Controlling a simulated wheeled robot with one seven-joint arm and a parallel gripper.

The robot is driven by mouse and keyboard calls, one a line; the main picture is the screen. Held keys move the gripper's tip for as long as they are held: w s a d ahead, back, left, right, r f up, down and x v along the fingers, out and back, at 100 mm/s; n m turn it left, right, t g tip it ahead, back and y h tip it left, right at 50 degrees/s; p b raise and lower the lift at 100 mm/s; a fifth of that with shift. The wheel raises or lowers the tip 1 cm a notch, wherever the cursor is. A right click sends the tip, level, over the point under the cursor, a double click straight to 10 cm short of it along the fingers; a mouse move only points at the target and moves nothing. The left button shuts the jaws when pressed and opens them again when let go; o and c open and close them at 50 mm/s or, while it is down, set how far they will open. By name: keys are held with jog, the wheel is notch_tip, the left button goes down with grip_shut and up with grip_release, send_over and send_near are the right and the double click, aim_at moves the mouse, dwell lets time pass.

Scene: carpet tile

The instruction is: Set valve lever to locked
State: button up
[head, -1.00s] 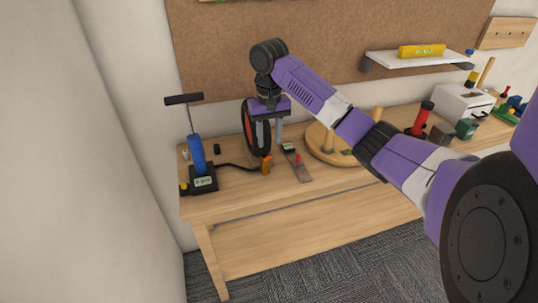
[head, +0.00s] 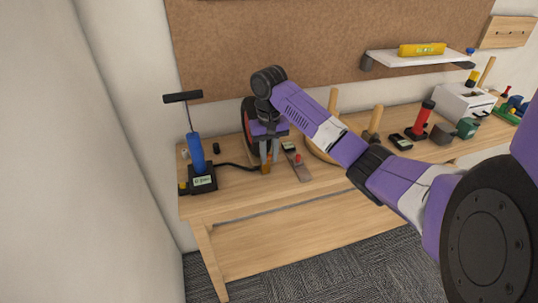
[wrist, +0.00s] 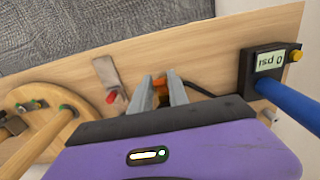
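The pump head with its orange lever (head: 266,169) is at the end of a black hose, in front of the wheel (head: 248,122). My gripper (head: 270,160) points down at it. In the wrist view the orange lever (wrist: 160,86) shows between the tips of my two grey fingers (wrist: 160,82). The fingers stand apart; I cannot tell whether either touches it. The fingers partly hide the pump head, so the lever's angle is unclear. The blue floor pump (head: 197,155) stands at the left, and its display (wrist: 269,61) reads 0 psi.
A grey strip-like tool (head: 301,171) and a small red part (wrist: 111,96) lie right of the pump head. A round wooden stand (head: 318,150) with pegs is further right. The bench front (head: 240,200) is clear. A shelf (head: 415,57) hangs on the wall.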

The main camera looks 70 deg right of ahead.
grip_shut()
